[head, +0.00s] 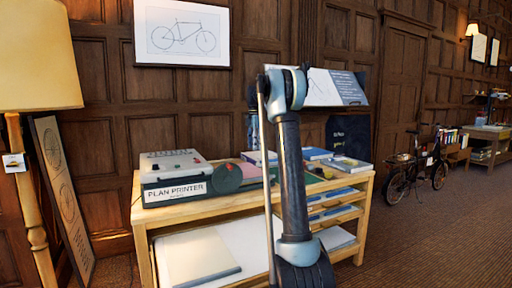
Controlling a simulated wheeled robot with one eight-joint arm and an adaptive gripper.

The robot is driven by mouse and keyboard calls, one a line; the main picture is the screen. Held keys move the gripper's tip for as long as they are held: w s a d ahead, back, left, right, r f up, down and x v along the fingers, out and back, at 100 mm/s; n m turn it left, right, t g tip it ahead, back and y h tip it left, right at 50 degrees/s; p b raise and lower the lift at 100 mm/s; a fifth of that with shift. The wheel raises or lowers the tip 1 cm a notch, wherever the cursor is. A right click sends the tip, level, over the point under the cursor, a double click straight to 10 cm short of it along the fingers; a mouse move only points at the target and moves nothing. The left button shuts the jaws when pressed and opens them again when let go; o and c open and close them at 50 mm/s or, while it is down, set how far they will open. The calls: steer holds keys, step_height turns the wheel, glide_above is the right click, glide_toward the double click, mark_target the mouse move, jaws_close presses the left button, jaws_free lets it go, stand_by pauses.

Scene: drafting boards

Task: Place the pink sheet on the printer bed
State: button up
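A pink patch (249,171), likely the pink sheet, lies flat on the tabletop right of the printer, partly hidden by a dark green rounded object and my arm. My arm stands upright in front of the table; my gripper is not in view.
The dark green rounded object (226,179) stands against the printer's right side. Books (347,164) lie on the right of the wooden table (364,184). A tall lamp (38,55) and leaning board (62,200) are at left. Carpet floor is clear at right, before a bicycle (415,172).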

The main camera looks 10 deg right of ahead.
step_height(320, 180, down, 17)
steer(key=shift+f, duration=0.2)
stand_by(0.7)
jaws_close()
